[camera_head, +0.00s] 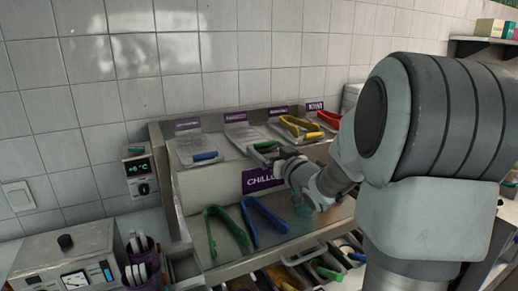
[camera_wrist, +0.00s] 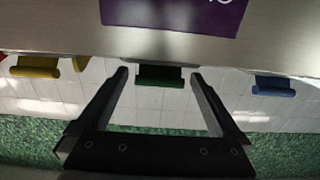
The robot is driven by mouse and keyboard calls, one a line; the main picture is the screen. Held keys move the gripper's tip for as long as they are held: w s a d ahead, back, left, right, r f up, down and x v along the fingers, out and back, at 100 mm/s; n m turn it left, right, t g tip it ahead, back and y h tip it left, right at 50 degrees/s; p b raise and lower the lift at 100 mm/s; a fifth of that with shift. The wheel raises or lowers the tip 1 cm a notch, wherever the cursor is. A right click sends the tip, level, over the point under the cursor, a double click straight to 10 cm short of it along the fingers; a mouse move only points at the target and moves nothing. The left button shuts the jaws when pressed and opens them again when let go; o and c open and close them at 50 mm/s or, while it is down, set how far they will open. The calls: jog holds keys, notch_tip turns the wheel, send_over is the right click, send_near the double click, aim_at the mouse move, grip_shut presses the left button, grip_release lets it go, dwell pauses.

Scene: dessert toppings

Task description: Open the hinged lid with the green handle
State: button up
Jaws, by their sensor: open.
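The hinged lid (camera_head: 243,135) with the green handle is a clear cover in the back row of the counter, and it looks closed. Its green handle (camera_head: 263,145) is partly hidden by my gripper (camera_head: 277,158) in the head view. In the wrist view the green handle (camera_wrist: 160,77) lies centred between the open fingertips of my gripper (camera_wrist: 159,73). Both fingers are apart from the handle's ends, with a gap on each side.
Neighbouring lids have a blue handle (camera_head: 204,156) and a yellow handle (camera_wrist: 36,69). Green tongs (camera_head: 228,228) and blue tongs (camera_head: 264,220) lie on the front shelf. Yellow tongs (camera_head: 299,127) lie at the back right. A purple label (camera_head: 262,180) is on the front panel.

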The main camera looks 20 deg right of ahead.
jog(key=shift+w, duration=0.3)
grip_shut()
dwell(0.4)
